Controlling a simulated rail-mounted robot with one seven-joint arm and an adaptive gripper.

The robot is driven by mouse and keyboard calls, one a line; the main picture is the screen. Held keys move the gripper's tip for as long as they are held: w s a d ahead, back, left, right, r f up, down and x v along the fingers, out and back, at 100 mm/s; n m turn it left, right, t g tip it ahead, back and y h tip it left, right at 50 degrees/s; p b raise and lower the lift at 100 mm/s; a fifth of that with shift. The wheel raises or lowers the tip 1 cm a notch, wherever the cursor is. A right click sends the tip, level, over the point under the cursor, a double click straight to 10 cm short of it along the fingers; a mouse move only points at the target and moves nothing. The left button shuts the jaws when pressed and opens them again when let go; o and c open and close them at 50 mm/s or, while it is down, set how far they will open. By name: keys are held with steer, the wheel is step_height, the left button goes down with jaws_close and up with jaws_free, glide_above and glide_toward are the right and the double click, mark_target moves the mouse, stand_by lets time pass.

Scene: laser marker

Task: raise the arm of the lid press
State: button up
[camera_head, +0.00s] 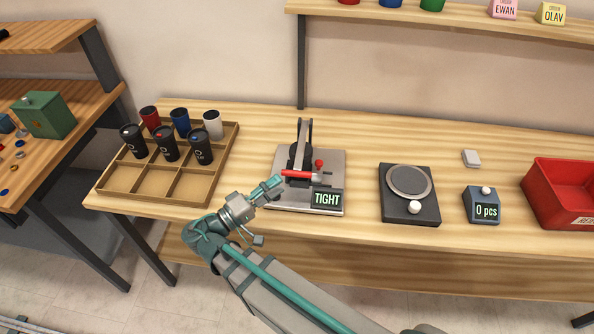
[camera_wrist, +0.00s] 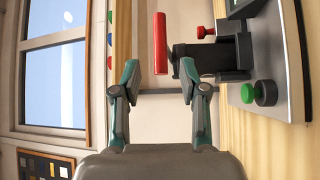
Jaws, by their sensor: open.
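The lid press (camera_head: 300,155) stands on a grey base plate (camera_head: 285,198) on the table, with a sign (camera_head: 327,199) reading "TIGHT". Its arm appears lowered, with the red handle (camera_head: 297,174) lying level and low at the front. My gripper (camera_head: 276,184) is at the left front of the press, close to the handle's left end. In the wrist view my gripper (camera_wrist: 160,78) is open and empty. The red handle (camera_wrist: 160,42) lines up with the gap between the fingertips, just beyond them. I cannot tell whether a cup is under the press.
A wooden divided tray (camera_head: 112,182) with several cups stands left of the press. A dark round-plate scale (camera_head: 410,208) and a counter (camera_head: 482,206) reading "0 pcs" stand to the right. A red bin (camera_head: 560,200) is at the far right. A shelf (camera_head: 460,17) runs above.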

mark_target(294, 171)
steer(key=p+x, duration=0.1)
steer(key=x, duration=0.6)
jaws_close()
stand_by(0.3)
